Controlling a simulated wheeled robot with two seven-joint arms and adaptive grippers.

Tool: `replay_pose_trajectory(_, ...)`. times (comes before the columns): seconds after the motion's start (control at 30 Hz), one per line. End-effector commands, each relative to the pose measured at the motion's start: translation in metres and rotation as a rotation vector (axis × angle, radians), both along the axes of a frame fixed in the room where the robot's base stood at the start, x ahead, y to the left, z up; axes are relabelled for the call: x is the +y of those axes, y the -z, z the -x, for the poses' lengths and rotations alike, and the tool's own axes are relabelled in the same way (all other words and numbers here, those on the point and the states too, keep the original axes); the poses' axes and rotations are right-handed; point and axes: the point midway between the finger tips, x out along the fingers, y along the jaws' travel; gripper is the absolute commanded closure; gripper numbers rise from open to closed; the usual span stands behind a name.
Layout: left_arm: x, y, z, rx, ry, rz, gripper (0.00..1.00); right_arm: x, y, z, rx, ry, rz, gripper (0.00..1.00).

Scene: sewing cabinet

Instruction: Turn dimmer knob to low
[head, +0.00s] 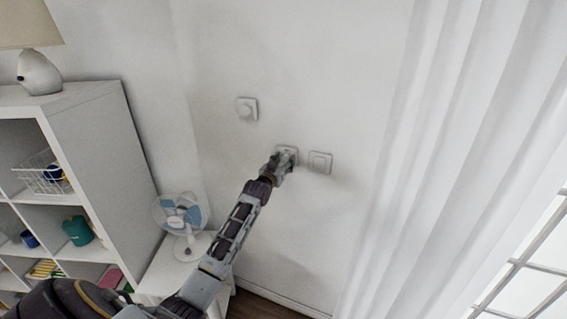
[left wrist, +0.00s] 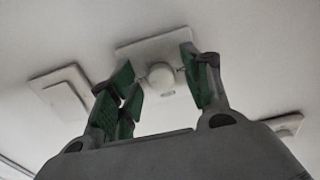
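In the left wrist view, a round white knob (left wrist: 161,75) sits on a square wall plate (left wrist: 137,52). My left gripper (left wrist: 160,78) is open, its green-padded fingers on either side of the knob with a narrow gap showing; contact cannot be made out. In the head view my left gripper (head: 280,163) is at the middle wall plate (head: 289,151) and hides most of it and its knob. Another plate with a round knob (head: 247,109) is up and to the left. The knob's setting cannot be read. My right gripper is not in view.
A flat switch plate (head: 320,162) is close to the right of the middle plate. A white curtain (head: 430,160) hangs at the right. A small fan (head: 182,215) stands on a white table (head: 165,270), next to a shelf (head: 95,140) bearing a lamp (head: 38,73).

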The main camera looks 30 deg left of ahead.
Motion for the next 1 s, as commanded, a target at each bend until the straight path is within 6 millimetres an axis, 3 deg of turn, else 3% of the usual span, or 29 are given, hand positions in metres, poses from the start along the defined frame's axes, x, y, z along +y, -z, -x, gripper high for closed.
replay_pose_trajectory(0.47,-0.001,-0.001,0.008,-0.002,0.000,0.000,0.52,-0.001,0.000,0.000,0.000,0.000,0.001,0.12)
replay_pose_trajectory(1.0,-0.008,0.000,0.051,-0.001,0.000,-0.001,0.52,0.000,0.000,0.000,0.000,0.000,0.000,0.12)
